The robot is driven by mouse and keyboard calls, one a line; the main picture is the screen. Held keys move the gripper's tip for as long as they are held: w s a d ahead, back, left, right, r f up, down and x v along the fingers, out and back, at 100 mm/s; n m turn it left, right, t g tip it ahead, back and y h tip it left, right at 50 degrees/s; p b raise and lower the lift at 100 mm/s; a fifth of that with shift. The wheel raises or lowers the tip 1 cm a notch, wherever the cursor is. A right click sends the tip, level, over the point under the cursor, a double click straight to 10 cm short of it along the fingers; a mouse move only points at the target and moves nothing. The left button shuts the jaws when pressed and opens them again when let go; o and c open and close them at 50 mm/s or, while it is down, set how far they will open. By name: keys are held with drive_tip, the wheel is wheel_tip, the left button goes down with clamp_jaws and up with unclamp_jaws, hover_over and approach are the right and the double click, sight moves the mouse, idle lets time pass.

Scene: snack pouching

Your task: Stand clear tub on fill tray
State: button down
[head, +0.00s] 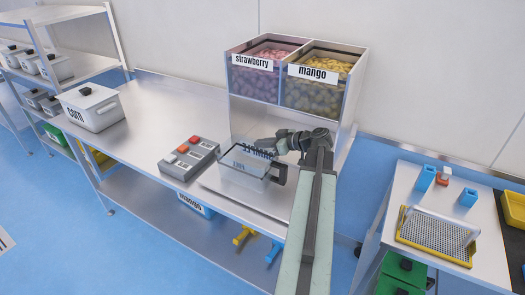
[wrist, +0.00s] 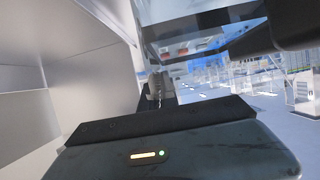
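The clear tub (head: 240,177) is upright below the front of the bins in the head view, over the flat metal fill tray (head: 262,208). I cannot tell whether its base touches the tray. A dark handle (head: 279,174) is on its right side. My gripper (head: 264,145) is at the tub's back rim, coming from the right. The tub's clear wall (wrist: 200,28) fills the upper part of the wrist view, close beyond my gripper (wrist: 158,92). The contact between fingers and tub is hidden.
Strawberry (head: 268,75) and mango (head: 314,90) bins stand behind the tub. A grey button box (head: 188,158) is to its left. A white lidded "corn" pot (head: 92,107) stands further left. A side table (head: 408,190) with a yellow-framed rack (head: 438,235) is at the right.

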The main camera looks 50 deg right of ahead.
drive_tip(key=shift+f, duration=0.3)
drive_tip(key=c, duration=1.6)
unclamp_jaws()
drive_tip(key=shift+r+p, duration=0.35)
drive_tip(key=shift+p, duration=0.1)
drive_tip(key=shift+p+v, duration=2.1)
drive_tip(key=shift+v, duration=3.85)
drive_tip(key=shift+s+f, duration=0.1)
drive_tip(key=shift+f, duration=0.1)
